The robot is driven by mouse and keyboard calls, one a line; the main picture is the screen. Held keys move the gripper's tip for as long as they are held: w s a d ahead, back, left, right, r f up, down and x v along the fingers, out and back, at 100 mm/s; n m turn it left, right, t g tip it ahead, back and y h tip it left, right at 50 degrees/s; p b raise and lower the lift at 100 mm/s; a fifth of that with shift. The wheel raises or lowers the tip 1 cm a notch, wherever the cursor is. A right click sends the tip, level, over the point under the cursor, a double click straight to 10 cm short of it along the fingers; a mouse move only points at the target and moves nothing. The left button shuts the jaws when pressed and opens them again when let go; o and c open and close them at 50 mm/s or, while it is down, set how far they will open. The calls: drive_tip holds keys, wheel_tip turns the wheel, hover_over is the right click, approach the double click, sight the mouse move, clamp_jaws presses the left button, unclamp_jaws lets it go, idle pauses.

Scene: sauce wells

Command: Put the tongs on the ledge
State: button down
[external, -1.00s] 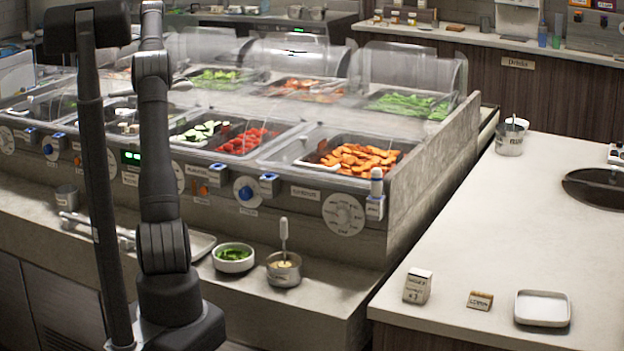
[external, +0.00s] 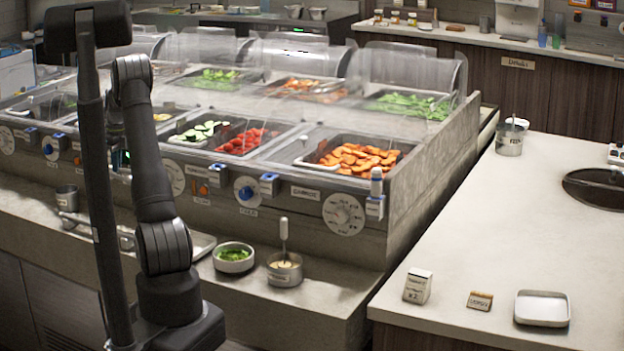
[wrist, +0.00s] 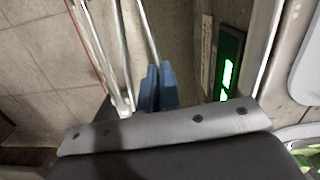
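Silver rods (wrist: 107,60) that look like the tongs run toward my gripper in the wrist view and draw closer together near it. Two blue pieces (wrist: 158,88) sit side by side at their near end; I cannot tell if these are finger pads or part of the tongs. My gripper's grey body crosses the bottom of that view, and its grip is not clear. In the external view my gripper is hidden behind the column and arm. The pale ledge (external: 315,308) runs along the front of the food bar. Silver bars (external: 125,236) lie on its left part.
A bowl of greens (external: 234,258) and a metal cup with a spoon (external: 285,271) stand on the ledge. A small metal cup (external: 67,198) is further left. A green display (wrist: 228,75) is beside the rods.

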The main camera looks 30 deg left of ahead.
sight(121, 172)
wheel_tip(121, 172, down, 15)
drive_tip(key=shift+r, duration=0.1)
idle(0.3)
drive_tip(key=shift+f, duration=0.2)
drive_tip(key=c, duration=1.6)
unclamp_jaws()
drive_tip(key=shift+c, duration=0.2)
drive_tip(key=r, duration=0.8)
drive_tip(key=d+r, duration=0.1)
drive_tip(key=r, duration=0.3)
drive_tip(key=shift+d+r, duration=0.1)
drive_tip(key=shift+r, duration=0.05)
